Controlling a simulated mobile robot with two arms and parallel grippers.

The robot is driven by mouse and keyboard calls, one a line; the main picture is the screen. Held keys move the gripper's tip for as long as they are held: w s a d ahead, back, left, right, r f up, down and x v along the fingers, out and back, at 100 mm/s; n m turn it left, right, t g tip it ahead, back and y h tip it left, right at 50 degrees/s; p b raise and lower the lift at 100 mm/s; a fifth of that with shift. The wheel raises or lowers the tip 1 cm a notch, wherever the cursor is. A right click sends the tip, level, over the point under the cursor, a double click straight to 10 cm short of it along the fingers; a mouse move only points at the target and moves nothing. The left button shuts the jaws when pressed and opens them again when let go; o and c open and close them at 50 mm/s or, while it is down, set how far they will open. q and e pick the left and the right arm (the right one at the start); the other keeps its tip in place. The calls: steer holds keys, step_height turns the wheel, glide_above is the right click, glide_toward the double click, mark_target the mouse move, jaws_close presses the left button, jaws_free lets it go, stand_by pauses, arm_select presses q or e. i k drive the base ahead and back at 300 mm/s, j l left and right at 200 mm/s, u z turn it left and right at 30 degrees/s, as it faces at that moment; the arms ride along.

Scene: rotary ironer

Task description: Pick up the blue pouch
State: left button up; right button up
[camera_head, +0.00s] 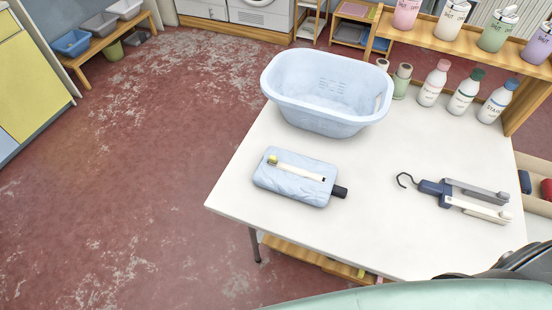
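The blue pouch (290,191) lies flat on the white table (350,240), left of the table's middle and near its left edge. It is pale blue, roughly rectangular and wrinkled. A thin cream stick (300,171) with a yellow-green end, like a small brush, lies across its top and hides a strip of it. A short black piece (340,191) sticks out at the pouch's right end. Neither of my grippers shows in this view.
A pale blue basin (325,120) stands behind the pouch. Several bottles (464,95) line the back right below a wooden shelf (475,48). Bare tabletop separates pouch and hanger.

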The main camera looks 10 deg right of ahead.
mark_target(305, 179)
steer(key=j+z, duration=0.25)
steer(key=z, duration=0.15)
steer(key=j+z, duration=0.2)
steer(key=z, duration=0.2)
steer(key=j+z, duration=0.25)
steer(key=z, duration=0.15)
steer(key=i+l+u, duration=0.4)
steer(key=l+u, duration=0.2)
steer(key=l, duration=0.15)
